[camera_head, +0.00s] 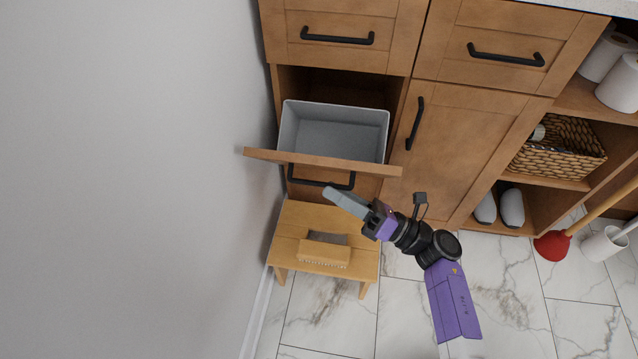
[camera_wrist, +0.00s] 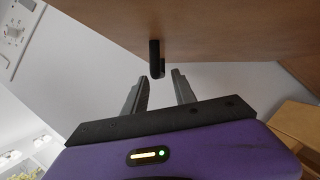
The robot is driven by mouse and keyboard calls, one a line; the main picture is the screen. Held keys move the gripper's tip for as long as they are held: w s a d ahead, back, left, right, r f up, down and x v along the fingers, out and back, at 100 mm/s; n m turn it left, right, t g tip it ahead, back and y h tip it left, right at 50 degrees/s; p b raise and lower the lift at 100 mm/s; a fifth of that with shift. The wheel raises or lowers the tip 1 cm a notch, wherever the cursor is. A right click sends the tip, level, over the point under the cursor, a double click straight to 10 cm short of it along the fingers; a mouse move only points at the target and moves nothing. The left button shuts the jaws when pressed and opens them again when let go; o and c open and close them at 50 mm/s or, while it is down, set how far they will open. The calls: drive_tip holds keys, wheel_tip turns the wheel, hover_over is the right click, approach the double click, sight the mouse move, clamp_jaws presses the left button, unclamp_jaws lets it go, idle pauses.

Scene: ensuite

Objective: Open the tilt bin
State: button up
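The tilt bin's wooden front (camera_head: 330,162) leans outward from the cabinet at the left, with a grey bin (camera_head: 334,128) showing behind it, empty as far as I can see. Its black handle (camera_head: 320,180) is on the front's outer face. My gripper (camera_head: 333,195) is just below the handle's right part in the head view. In the wrist view my gripper (camera_wrist: 158,84) has its two fingers apart with nothing between them. The handle (camera_wrist: 155,58) shows end-on just beyond the fingertips, and the wooden front (camera_wrist: 110,35) fills the upper part.
A small wooden stool (camera_head: 285,245) with a brush (camera_head: 324,253) on it stands below the bin front. A wall (camera_head: 150,180) is close on the left. Right are a cabinet door (camera_head: 460,130), a wicker basket (camera_head: 560,150) and a red plunger (camera_head: 552,246). Marble floor is free at front right.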

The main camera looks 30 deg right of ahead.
sight(320, 183)
drive_tip(key=shift+b+x, duration=0.3)
drive_tip(key=shift+x, duration=1.9)
drive_tip(key=shift+c, duration=0.2)
clamp_jaws()
